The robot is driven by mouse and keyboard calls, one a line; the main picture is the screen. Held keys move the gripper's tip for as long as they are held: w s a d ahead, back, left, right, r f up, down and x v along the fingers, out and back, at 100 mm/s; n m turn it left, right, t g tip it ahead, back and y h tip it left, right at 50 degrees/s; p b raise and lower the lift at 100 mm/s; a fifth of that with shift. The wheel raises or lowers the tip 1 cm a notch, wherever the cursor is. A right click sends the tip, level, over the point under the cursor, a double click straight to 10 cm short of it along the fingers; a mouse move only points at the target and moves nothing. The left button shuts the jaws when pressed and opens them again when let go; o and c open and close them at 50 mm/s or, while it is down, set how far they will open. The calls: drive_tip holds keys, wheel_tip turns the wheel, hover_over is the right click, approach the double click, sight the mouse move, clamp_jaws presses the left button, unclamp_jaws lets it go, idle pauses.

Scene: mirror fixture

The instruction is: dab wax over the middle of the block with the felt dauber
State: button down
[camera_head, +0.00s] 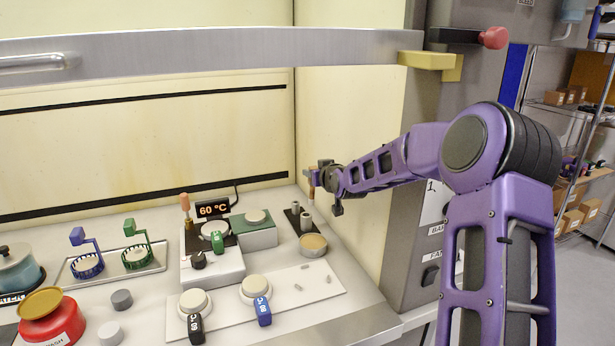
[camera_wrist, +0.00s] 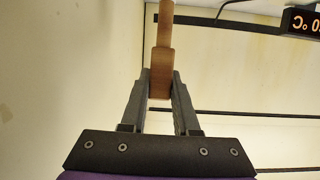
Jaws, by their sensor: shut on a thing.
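My gripper (camera_head: 320,182) is raised above the right end of the bench, near the side wall. It is shut on a brown wooden handle (camera_wrist: 162,70), which I take to be the felt dauber; it also shows in the head view (camera_head: 311,177). In the wrist view the handle is clamped between both fingers, and its far end leaves the frame. A felt tip cannot be made out. I cannot tell whether this is the task's block.
A black stand (camera_head: 291,219) with grey cylinders and a round tan-topped dish (camera_head: 313,246) sit below my gripper. A 60 °C display (camera_head: 213,209) and heater (camera_head: 212,265) stand left. A white plate (camera_head: 322,293) lies in front. A grey bar (camera_head: 220,45) crosses above.

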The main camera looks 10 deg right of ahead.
drive_tip(key=s+d+m+t+y, duration=0.1)
drive_tip(key=s+t, duration=0.1)
drive_tip(key=s, duration=0.8)
wheel_tip(320, 180, down, 7)
drive_tip(key=b, duration=0.3)
drive_tip(key=shift+w+r+y+b, duration=0.15)
drive_tip(key=shift+w+y+b, duration=0.05)
drive_tip(key=shift+y+b, duration=0.15)
drive_tip(key=shift+f+b, duration=0.8)
idle(1.8)
drive_tip(key=shift+r, duration=0.1)
wheel_tip(320, 180, up, 7)
drive_tip(key=p, duration=0.4)
idle(0.4)
idle(0.4)
